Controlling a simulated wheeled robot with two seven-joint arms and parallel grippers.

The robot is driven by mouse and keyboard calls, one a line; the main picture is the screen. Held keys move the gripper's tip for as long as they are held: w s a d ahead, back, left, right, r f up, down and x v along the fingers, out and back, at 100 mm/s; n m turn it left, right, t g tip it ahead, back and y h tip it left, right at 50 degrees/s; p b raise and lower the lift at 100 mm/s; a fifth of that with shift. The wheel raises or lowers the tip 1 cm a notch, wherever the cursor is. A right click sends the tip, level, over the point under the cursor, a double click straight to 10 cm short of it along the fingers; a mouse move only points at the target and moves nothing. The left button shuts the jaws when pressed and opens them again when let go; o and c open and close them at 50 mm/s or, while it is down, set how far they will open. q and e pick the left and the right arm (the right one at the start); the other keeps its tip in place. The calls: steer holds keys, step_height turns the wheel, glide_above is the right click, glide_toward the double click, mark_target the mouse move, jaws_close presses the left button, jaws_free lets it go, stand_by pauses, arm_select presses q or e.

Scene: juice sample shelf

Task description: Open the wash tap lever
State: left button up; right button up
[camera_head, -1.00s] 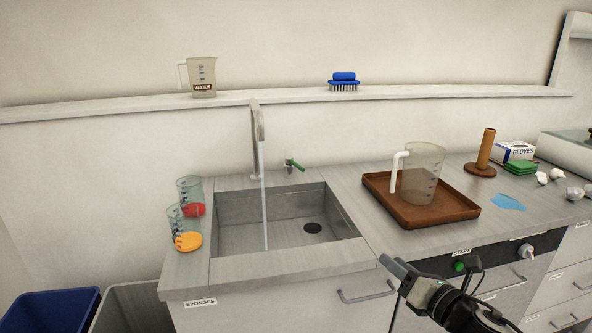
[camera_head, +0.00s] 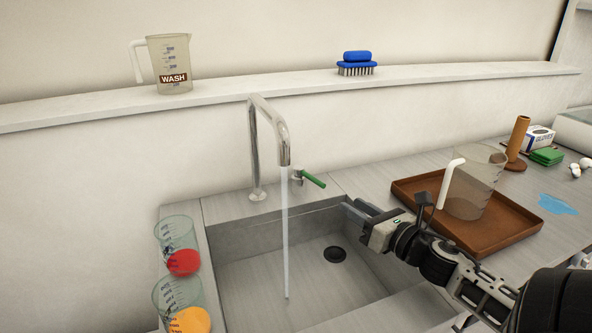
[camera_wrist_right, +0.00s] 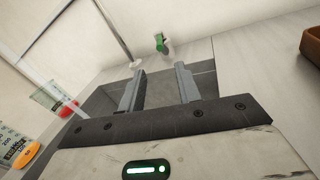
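The tap is a tall chrome spout (camera_head: 270,125) at the back of the sink, and a stream of water (camera_head: 286,235) falls from it into the basin. The green tap lever (camera_head: 312,179) sits on a small chrome fitting to the right of the spout and points right and toward me. It also shows in the right wrist view (camera_wrist_right: 161,43), ahead of the fingers. My right gripper (camera_head: 354,209) is over the right side of the sink, in front of the lever and apart from it. In the wrist view its fingers (camera_wrist_right: 158,80) are spread and empty. My left gripper is out of view.
A brown tray (camera_head: 497,238) with a clear jug (camera_head: 472,185) stands right of the sink, close to my right arm. Two clear beakers, with red (camera_head: 183,262) and orange (camera_head: 190,321) discs, line the left rim. A WASH jug (camera_head: 170,65) and blue brush (camera_head: 356,62) are on the ledge.

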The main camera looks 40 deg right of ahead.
glide_toward(302, 172)
steer(key=w, duration=0.1)
steer(key=w+p, duration=0.1)
steer(key=w, duration=0.3)
steer(key=shift+w+d+f, duration=0.1)
steer(key=shift+d+f, duration=0.1)
steer(key=shift+d, duration=0.15)
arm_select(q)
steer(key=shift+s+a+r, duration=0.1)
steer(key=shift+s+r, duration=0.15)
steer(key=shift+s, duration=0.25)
arm_select(e)
steer(key=shift+w, duration=0.75)
